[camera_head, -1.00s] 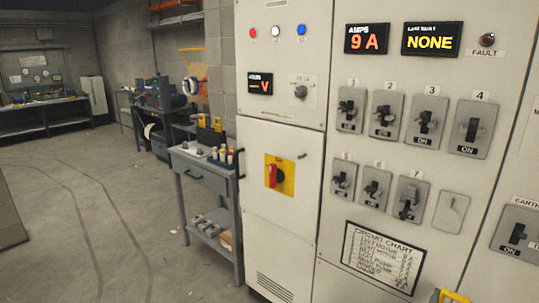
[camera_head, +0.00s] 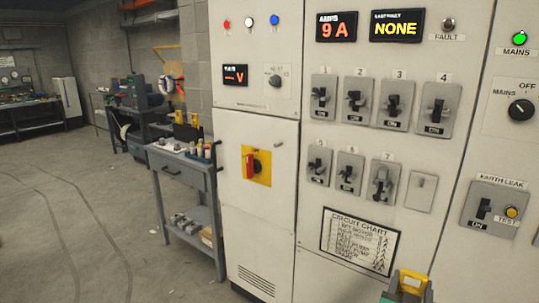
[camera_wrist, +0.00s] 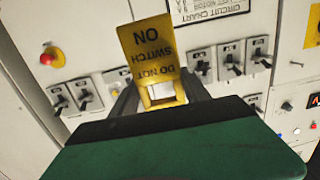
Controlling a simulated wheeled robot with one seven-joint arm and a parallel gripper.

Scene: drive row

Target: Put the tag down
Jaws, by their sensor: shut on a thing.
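The yellow tag (camera_wrist: 148,52) reads "DO NOT SWITCH ON" and appears upside down in the wrist view. My gripper (camera_wrist: 160,94) is shut on its lower, frame-like end. The tag stands out beyond the fingers, in front of the switch panel; I cannot tell how far off the panel it is. In the head view only a yellow part of the tag (camera_head: 412,279) shows at the bottom edge, below and right of the circuit chart (camera_head: 358,241). The rest is cut off there.
The pale cabinet (camera_head: 268,215) with several numbered switches fills the right side. A red handle on a yellow plate (camera_head: 264,153) is on its left door. A grey workbench (camera_head: 182,166) with small items stands left of it. The floor (camera_head: 75,225) at left is clear.

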